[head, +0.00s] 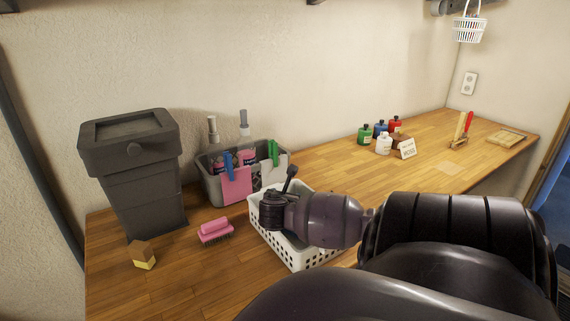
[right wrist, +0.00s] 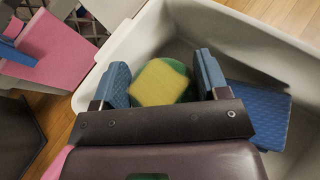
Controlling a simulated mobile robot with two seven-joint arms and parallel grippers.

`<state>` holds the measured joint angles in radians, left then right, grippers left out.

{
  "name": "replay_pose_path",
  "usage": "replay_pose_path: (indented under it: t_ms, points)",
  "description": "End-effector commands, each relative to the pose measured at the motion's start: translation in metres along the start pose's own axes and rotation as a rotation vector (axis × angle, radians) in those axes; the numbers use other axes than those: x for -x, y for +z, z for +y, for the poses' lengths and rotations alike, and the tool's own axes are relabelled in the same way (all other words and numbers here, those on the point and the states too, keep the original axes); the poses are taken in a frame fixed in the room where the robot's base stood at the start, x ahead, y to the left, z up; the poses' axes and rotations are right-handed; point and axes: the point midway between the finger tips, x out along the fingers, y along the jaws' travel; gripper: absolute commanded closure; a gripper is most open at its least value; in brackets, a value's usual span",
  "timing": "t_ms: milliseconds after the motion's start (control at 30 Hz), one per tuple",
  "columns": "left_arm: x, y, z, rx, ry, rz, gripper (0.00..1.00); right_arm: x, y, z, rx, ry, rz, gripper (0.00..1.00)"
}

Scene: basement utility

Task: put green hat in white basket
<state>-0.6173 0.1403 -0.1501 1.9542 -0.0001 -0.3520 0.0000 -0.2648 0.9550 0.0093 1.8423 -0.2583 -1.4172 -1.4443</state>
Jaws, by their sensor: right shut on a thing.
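The white basket (head: 297,254) stands on the wooden counter, its wall pierced with small holes. My right gripper (head: 273,208) reaches over its far left part from the right. In the right wrist view, my right gripper (right wrist: 160,82) is inside the basket's rim, shut on a rounded green thing with a square yellow face. I take this to be the green hat (right wrist: 186,88); its underside is hidden, so I cannot tell if it touches the basket floor. The basket's pale wall (right wrist: 135,42) shows around it. My left gripper is not in view.
A blue textured block (right wrist: 262,112) lies in the basket. A grey caddy (head: 212,184) with spray bottles and cloths stands behind it. A pink brush (head: 215,230), a yellow-and-brown block (head: 143,257) and a dark bin (head: 140,190) are left. Several small bottles (head: 383,144) stand further back.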

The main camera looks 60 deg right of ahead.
Motion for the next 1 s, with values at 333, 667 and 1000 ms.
replay_pose_path:
  t_ms: [333,667,1000]
  points:
    - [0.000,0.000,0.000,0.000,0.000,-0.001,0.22,-0.003,-0.007,-0.001,0.000,0.000,0.000,0.57]
    - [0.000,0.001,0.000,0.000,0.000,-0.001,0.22,-0.003,-0.007,-0.001,0.000,0.000,0.000,0.07]
    - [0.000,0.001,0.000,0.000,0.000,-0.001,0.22,0.002,0.003,0.001,-0.001,0.001,-0.002,0.07]
